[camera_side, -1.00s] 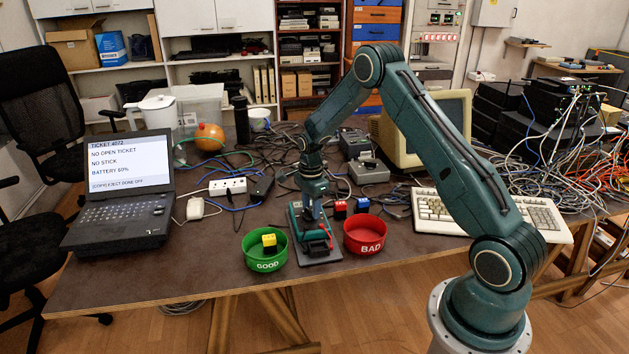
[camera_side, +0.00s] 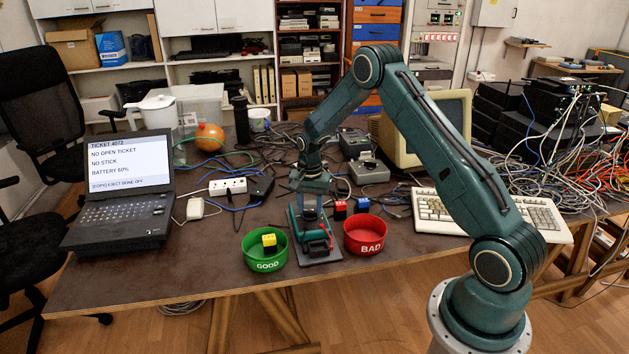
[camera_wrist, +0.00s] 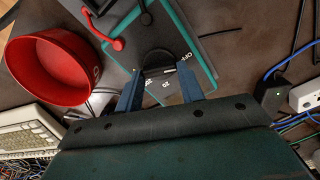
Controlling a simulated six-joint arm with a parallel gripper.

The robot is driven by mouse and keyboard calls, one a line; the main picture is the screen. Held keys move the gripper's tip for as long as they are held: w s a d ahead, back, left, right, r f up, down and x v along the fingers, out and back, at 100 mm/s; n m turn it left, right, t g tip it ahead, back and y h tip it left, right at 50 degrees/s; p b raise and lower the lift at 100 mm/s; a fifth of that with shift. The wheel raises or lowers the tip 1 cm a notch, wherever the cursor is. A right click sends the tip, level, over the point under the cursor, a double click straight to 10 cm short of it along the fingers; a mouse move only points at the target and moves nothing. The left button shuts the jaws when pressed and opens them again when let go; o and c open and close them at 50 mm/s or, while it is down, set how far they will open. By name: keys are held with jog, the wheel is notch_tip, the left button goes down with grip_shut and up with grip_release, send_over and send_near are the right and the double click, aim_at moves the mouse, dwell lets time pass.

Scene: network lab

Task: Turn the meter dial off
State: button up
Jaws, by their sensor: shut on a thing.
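The meter (camera_side: 318,246) stands at the front of the table between the two bowls. In the wrist view, its grey face with a teal edge (camera_wrist: 197,37) carries white printing, with OFF at the right of the dial and numbers below it. The round black dial (camera_wrist: 157,60) has a short white mark on its lower right side; I cannot tell exactly which position it points to. My gripper (camera_wrist: 159,70) is shut on the dial, with a blue finger on either side. In the side view, my gripper (camera_side: 309,218) is over the meter and hides part of it.
Behind are small blocks (camera_side: 340,208) and loose cables. The laptop (camera_side: 120,190) is at the left.

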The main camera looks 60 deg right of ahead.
dwell(0.5)
jog(key=o, duration=1)
notch_tip(320, 180, up, 14)
dwell(0.5)
